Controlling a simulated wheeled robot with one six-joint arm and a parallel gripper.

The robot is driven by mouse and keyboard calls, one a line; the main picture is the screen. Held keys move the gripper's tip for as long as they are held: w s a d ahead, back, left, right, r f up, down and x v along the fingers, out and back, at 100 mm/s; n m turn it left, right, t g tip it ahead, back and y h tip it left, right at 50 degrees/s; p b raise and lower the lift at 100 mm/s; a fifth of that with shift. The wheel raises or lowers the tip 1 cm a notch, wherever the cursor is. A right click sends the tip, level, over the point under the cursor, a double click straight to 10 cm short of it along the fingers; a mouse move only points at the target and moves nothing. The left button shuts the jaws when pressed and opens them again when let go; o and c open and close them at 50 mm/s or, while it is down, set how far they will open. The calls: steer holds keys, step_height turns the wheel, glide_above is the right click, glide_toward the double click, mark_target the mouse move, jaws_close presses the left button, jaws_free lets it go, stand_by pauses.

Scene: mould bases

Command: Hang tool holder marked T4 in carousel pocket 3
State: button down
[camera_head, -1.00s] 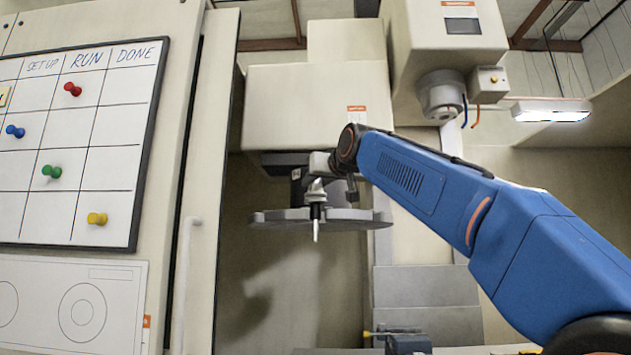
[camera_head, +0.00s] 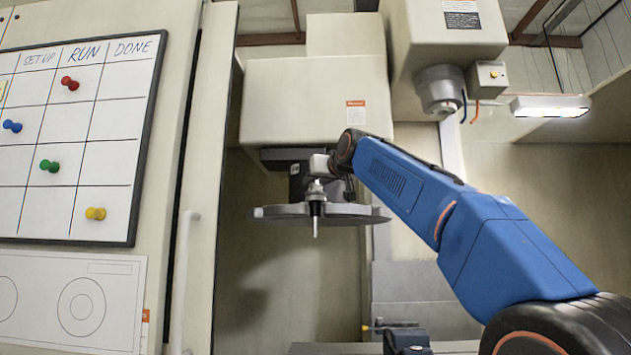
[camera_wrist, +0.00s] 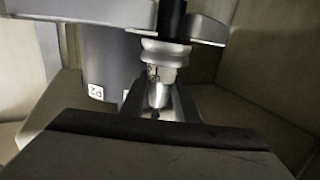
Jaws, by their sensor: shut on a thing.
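A tool holder (camera_head: 316,208) hangs upright at the near rim of the grey carousel disc (camera_head: 358,213), its pale tip pointing down. In the wrist view the same holder (camera_wrist: 165,52) shows a silver flanged collar and a black part, with carousel disc edges (camera_wrist: 205,27) on both sides of the black part. I cannot tell whether it is seated in the pocket. My gripper (camera_wrist: 158,98) is shut on the holder's silver end; it also shows small in the head view (camera_head: 318,186). A small mark on the holder is unreadable. A dark hub beside it carries a P2 label (camera_wrist: 95,92).
A beige machine housing (camera_head: 315,105) stands above the carousel. A spindle head (camera_head: 438,88) is at the upper right. A cabinet with a pinned board (camera_head: 80,140) and a handle (camera_head: 186,270) stands at left. A vise (camera_head: 408,340) is below. Space under the disc is open.

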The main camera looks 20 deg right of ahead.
steer(key=shift+w+d, duration=0.3)
steer(key=shift+w, duration=0.5)
steer(key=shift+w+d, duration=0.25)
steer(key=shift+w, duration=0.55)
steer(key=shift+s+r, duration=0.15)
steer(key=shift+f, duration=0.45)
stand_by(1.5)
steer(key=c, duration=1.3)
jaws_free()
steer(key=shift+f, duration=0.1)
steer(key=shift+f, duration=0.1)
steer(key=s, duration=0.5)
steer(key=s+d, duration=0.1)
steer(key=s, duration=0.5)
steer(key=s+d+r, duration=0.1)
steer(key=s, duration=0.5)
steer(key=shift+d, duration=0.25)
